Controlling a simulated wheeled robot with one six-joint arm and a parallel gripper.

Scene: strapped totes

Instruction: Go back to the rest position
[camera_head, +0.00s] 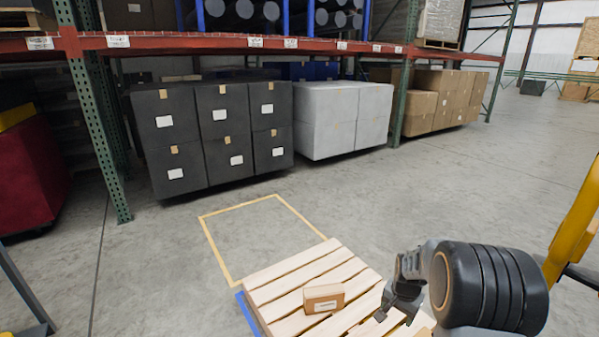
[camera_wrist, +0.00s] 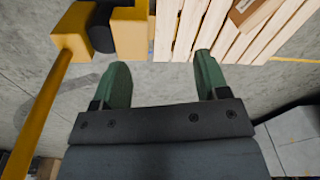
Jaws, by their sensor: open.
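My gripper (camera_wrist: 160,82) is open in the wrist view, its two green fingers apart with nothing between them. In the head view my gripper (camera_head: 388,308) hangs low at the right, over or beside the near right part of the wooden pallet (camera_head: 290,272); the exact height is hard to tell. A small brown box (camera_head: 323,298) with a white label lies on the pallet, left of my gripper and apart from it. The box also shows at the top right of the wrist view (camera_wrist: 262,10). No strapped tote is clearly seen.
A yellow outline (camera_head: 240,205) is marked on the floor behind the pallet. A rack (camera_head: 250,42) with dark stacks (camera_head: 215,135), white boxes (camera_head: 345,115) and brown cartons (camera_head: 440,98) stands beyond. A yellow post (camera_head: 578,220) rises at the right. The floor between is clear.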

